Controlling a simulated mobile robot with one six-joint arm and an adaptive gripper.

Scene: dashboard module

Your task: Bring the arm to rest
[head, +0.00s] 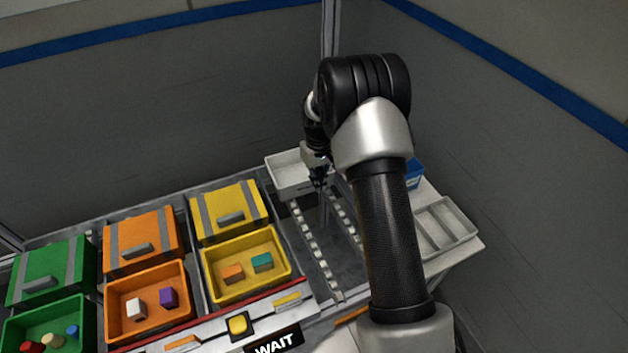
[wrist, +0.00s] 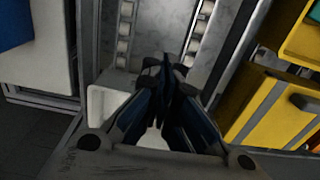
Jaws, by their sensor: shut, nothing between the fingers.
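My gripper (head: 319,180) hangs fingers-down at the far end of the roller track, in front of the white tray (head: 285,176). In the wrist view the dark blue fingers of my gripper (wrist: 168,75) are together with nothing between them. The white tray (wrist: 100,103) lies partly hidden beneath the fingers there. My arm reaches across the right half of the head view and hides part of the track and the blue bin.
Green, orange and yellow bins (head: 243,279) with small blocks stand at left, lidded boxes (head: 228,212) behind them. A roller track (head: 310,243) runs in the middle. A grey divided tray (head: 444,226) and a blue bin (head: 414,172) are at right. A sign (head: 273,343) reads WAIT.

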